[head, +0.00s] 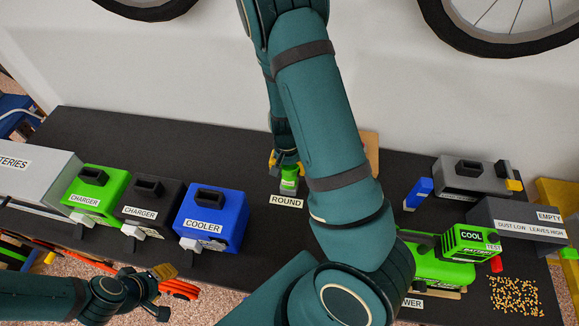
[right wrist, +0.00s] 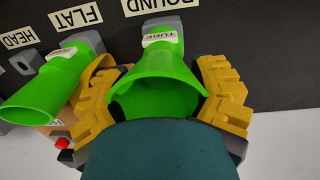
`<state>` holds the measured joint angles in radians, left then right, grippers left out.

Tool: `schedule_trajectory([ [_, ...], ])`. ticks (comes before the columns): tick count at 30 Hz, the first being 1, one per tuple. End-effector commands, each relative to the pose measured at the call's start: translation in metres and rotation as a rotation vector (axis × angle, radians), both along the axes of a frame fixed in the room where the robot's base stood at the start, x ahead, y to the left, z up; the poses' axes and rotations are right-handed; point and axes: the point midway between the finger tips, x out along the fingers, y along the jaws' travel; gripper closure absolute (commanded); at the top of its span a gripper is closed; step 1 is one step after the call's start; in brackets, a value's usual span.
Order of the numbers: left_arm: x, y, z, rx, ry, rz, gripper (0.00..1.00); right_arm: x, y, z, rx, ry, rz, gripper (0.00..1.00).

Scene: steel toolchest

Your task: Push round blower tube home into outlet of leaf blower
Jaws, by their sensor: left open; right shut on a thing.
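The green round blower tube (head: 289,182) stands behind the ROUND label at the back of the bench. My right gripper (head: 286,165) is shut on it from above. In the right wrist view the tube (right wrist: 158,65) shows its wide flared mouth between the yellow finger pads, with a small TUBE label. The green leaf blower (head: 435,268) sits at the right front of the bench, partly covered by my right arm; its outlet cannot be made out. My left gripper (head: 160,292) is open and empty, low at the left, in front of the bench.
A second green tube (right wrist: 45,90) stands by the FLAT label, close beside the right gripper. Two chargers (head: 95,192) (head: 150,207) and a blue cooler (head: 210,218) line the left. A grey EMPTY bin (head: 515,228) and loose yellow bits (head: 515,295) lie at the right.

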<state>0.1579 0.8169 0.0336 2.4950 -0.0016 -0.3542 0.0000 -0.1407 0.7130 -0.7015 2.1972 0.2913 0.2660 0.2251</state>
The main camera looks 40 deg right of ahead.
Motion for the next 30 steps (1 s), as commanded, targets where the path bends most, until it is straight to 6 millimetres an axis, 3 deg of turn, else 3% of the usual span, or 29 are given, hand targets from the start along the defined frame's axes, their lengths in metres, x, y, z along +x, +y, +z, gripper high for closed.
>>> schedule_trajectory([
  [4, 0.000, 0.000, -0.003, 0.000, 0.000, 0.000, 0.53, 0.000, 0.000, -0.004, 0.000, 0.000, 0.000, 0.81],
  [5, 0.000, 0.000, -0.003, 0.000, 0.000, 0.000, 0.53, 0.000, 0.000, -0.004, 0.000, 0.000, 0.000, 0.28],
  [7, 0.000, 0.000, -0.003, 0.000, 0.000, 0.000, 0.53, 0.000, 0.000, -0.003, 0.000, 0.000, 0.000, 0.04],
  [8, 0.000, 0.000, -0.002, 0.000, 0.000, 0.000, 0.53, 0.000, 0.000, -0.003, 0.000, 0.000, 0.000, 0.00],
  [20, 0.000, 0.000, -0.002, 0.000, 0.000, 0.000, 0.53, 0.001, 0.000, 0.005, -0.002, -0.003, 0.001, 0.00],
  [30, 0.000, 0.000, -0.002, 0.000, 0.000, 0.000, 0.53, 0.005, 0.002, 0.064, 0.000, -0.006, 0.004, 0.00],
])
